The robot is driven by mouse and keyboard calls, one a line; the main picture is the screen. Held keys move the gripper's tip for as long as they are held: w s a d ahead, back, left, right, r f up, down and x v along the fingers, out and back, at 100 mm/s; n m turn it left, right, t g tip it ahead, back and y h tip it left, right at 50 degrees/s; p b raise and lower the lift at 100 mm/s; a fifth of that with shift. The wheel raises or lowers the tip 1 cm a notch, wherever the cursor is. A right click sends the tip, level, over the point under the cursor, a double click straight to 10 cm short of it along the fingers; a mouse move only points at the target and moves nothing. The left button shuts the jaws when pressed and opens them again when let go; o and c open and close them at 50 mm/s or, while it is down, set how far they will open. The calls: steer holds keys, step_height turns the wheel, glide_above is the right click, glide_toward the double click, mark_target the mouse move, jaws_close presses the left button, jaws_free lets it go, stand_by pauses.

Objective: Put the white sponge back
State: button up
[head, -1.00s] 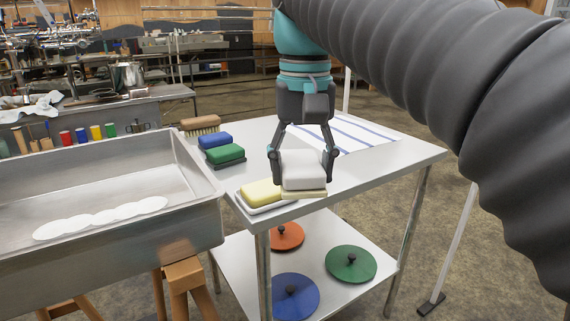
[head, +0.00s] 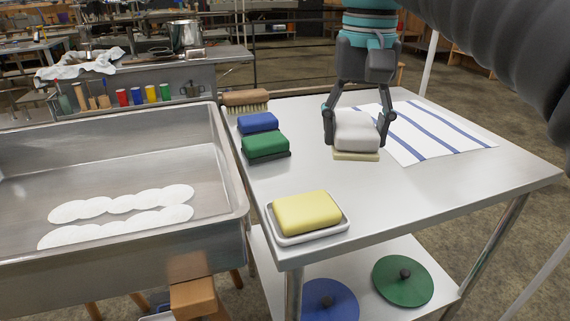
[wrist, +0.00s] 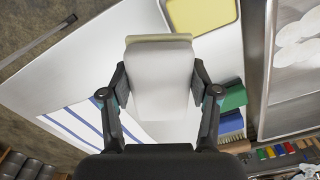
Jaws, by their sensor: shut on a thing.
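The white sponge (head: 356,133) has a pale yellowish layer underneath. My gripper (head: 356,122) is shut on its sides, and the sponge also shows between the fingers in the wrist view (wrist: 161,80). It is over the metal table (head: 400,195), left of the striped cloth; I cannot tell whether its underside touches the table. A yellow sponge (head: 307,211) sits in a white tray (head: 335,230) at the table's near left corner. A green sponge (head: 265,145) and a blue sponge (head: 258,122) lie on dark bases along the left edge, with a brush (head: 246,98) behind them.
A steel basin (head: 110,165) with white overlapping patches (head: 120,210) stands left of the table. A white cloth with blue stripes (head: 440,135) lies on the table's right. The table's middle and front right are clear. Round lids (head: 403,280) lie on the lower shelf.

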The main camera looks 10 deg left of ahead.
glide_above(286, 183)
step_height(286, 183, down, 7)
steer(key=shift+r, duration=0.1)
steer(key=shift+f+b, duration=0.4)
steer(key=shift+f, duration=1.65)
steer(key=shift+f, duration=0.15)
steer(key=o, duration=1.1)
step_height(286, 183, up, 12)
steer(key=p, duration=0.1)
